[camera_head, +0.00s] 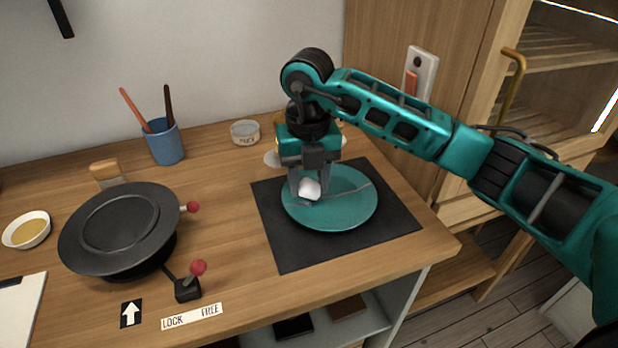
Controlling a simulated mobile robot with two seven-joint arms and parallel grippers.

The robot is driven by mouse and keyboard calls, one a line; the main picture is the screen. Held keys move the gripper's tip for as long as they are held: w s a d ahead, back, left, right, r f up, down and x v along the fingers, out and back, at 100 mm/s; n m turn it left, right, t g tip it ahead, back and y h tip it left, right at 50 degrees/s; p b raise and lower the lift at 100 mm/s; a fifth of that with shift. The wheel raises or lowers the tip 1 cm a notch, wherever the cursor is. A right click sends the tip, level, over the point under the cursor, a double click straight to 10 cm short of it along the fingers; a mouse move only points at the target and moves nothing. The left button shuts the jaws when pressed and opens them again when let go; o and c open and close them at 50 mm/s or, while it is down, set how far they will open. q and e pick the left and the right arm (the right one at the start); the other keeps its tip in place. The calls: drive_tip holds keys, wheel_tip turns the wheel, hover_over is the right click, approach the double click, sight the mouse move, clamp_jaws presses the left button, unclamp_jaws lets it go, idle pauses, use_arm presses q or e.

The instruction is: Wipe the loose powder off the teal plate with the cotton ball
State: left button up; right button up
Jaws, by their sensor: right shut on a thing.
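The teal plate (345,212) lies on a black mat (285,240) at the right of the wooden table. A darker seam line shows on its right half. My right gripper (308,188) points down over the plate's left part and is shut on the white cotton ball (309,187). The ball is low over the plate; I cannot tell whether it touches. I cannot make out loose powder clearly. The plate's back left edge is hidden behind the gripper. My left gripper is not in view.
A black turntable (110,228) with red-knobbed levers (198,268) stands at the left. Behind are a blue cup (165,145) with two tools, a small labelled tin (245,132) and a brush (106,172). A bowl of yellow stuff (27,231) sits far left. The table's middle is clear.

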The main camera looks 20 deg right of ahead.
drive_tip(key=shift+f+b, duration=0.35)
drive_tip(key=shift+f, duration=0.3)
drive_tip(key=shift+s, duration=0.1)
drive_tip(key=shift+s+f, duration=0.1)
drive_tip(key=shift+s, duration=0.45)
drive_tip(key=shift+w, duration=0.35)
drive_tip(key=shift+s, duration=0.1)
drive_tip(key=shift+w+d, duration=0.1)
drive_tip(key=shift+w, duration=0.45)
drive_tip(key=shift+s+d, duration=0.3)
drive_tip(key=shift+s, duration=0.35)
drive_tip(key=shift+w+d, duration=0.45)
drive_tip(key=shift+d, duration=0.05)
